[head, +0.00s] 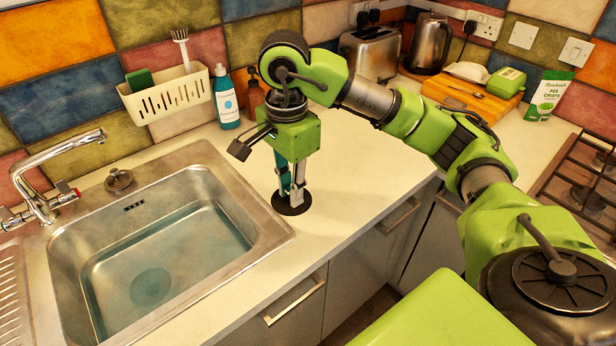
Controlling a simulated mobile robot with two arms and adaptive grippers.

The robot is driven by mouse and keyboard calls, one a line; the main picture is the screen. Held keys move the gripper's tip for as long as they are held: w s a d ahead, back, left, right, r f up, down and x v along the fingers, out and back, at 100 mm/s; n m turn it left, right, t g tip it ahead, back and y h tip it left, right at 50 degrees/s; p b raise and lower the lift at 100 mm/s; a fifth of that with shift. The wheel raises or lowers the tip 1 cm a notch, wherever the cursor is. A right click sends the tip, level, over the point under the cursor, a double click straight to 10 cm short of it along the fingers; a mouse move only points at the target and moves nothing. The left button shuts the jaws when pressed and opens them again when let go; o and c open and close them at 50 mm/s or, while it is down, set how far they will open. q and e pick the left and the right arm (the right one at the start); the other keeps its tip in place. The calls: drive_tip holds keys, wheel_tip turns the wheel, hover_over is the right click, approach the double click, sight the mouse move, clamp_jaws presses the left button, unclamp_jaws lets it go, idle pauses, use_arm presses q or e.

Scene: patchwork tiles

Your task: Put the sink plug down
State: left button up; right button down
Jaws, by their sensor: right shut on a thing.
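My right gripper (291,190) points straight down over the counter to the right of the sink, with its fingers close together. It is shut on a dark round disc, the sink plug (292,206), which is at the counter surface. I cannot tell whether the plug's underside touches the counter. The fingers hide the plug's middle. My left gripper is not in view. The steel sink (212,148) holds clear water, and a dark round drain area (151,287) shows at its bottom.
A tap (50,165) stands at the left. A toaster (370,52), kettle (429,43) and wooden board (470,98) stand at the back right. The counter (370,180) right of the plug is clear.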

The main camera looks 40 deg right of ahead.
drive_tip(key=w+d+f, duration=0.3)
drive_tip(key=w+d+f+p, duration=0.1)
drive_tip(key=w+d+f, duration=0.2)
drive_tip(key=f, duration=0.1)
drive_tip(key=shift+d+p, duration=0.3)
drive_tip(key=shift+d, duration=0.05)
drive_tip(key=shift+w+d+f, duration=0.3)
drive_tip(key=shift+f, duration=0.15)
wheel_tip(320, 180, down, 3)
drive_tip(key=shift+d+p, duration=0.1)
drive_tip(key=shift+p, duration=1)
drive_tip(key=shift+w+f, duration=0.1)
drive_tip(key=shift+f, duration=0.1)
drive_tip(key=shift+f, duration=0.1)
